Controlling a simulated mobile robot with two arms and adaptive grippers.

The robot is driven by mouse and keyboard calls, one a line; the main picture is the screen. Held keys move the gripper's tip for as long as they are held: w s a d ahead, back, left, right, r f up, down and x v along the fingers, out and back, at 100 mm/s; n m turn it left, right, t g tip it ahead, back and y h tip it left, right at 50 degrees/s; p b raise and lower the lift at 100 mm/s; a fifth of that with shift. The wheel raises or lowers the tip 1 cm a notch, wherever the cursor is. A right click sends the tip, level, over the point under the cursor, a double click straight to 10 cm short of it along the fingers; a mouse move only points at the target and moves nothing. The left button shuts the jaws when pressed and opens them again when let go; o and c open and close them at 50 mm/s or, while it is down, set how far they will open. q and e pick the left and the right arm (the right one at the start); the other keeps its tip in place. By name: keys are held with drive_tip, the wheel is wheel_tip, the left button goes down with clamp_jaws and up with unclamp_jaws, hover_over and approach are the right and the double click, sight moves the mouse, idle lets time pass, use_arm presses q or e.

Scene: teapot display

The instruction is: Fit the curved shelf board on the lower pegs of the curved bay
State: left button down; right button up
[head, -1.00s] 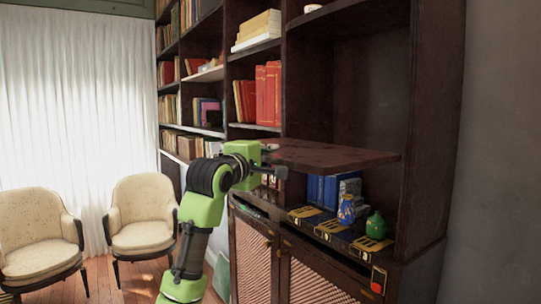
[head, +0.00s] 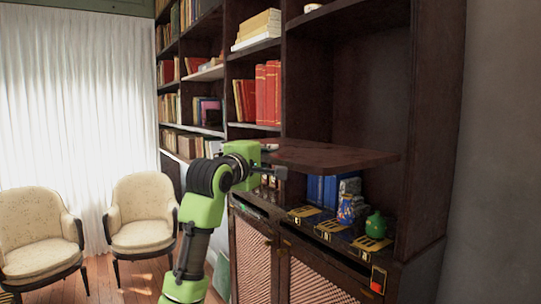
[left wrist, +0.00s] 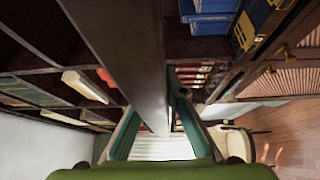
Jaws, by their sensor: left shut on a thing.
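The curved shelf board (head: 335,157) is dark brown wood and lies about level in front of the right-hand bay (head: 370,105) of the bookcase. My left gripper (head: 275,159) is shut on the board's left end. In the left wrist view the board (left wrist: 125,50) runs between the two fingers (left wrist: 153,115) and away toward the top left. The board is above the blue books and the vases. I cannot make out the lower pegs, nor whether the board touches anything in the bay. My right gripper is in neither view.
Below the board stand blue books (head: 322,191), a blue patterned vase (head: 346,209) and a green vase (head: 375,226). Numbered labels and a red button (head: 378,279) are on the cabinet front. Two cream chairs (head: 143,215) stand farther left.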

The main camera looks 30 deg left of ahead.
sight(289, 148)
use_arm(q)
drive_tip(key=shift+w+d+r+p, duration=0.15)
drive_tip(key=shift+w+d+p, duration=0.15)
drive_tip(key=shift+w, duration=0.25)
drive_tip(key=shift+w+d+r+p, duration=0.1)
drive_tip(key=shift+w+d+p, duration=0.05)
drive_tip(key=shift+w+p, duration=0.3)
idle(0.5)
drive_tip(key=shift+w+d+p, duration=0.25)
drive_tip(key=shift+w+p, duration=0.05)
drive_tip(key=shift+w, duration=0.35)
drive_tip(key=shift+w+d+p, duration=0.25)
drive_tip(key=shift+w+p, duration=0.05)
drive_tip(key=shift+w, duration=0.3)
drive_tip(key=shift+w+d+p, duration=0.25)
drive_tip(key=shift+w+p, duration=0.05)
drive_tip(key=shift+w, duration=0.35)
drive_tip(key=shift+w+d+r+p, duration=0.1)
drive_tip(key=shift+w+d+p, duration=0.7)
drive_tip(key=shift+w, duration=0.8)
drive_tip(key=shift+w+d+f+p, duration=0.1)
drive_tip(key=shift+w+d+p, duration=0.4)
drive_tip(key=shift+w+p, duration=0.8)
drive_tip(key=shift+w+d+r+p, duration=0.1)
drive_tip(key=shift+w+d+p, duration=0.55)
drive_tip(key=shift+w, duration=1.2)
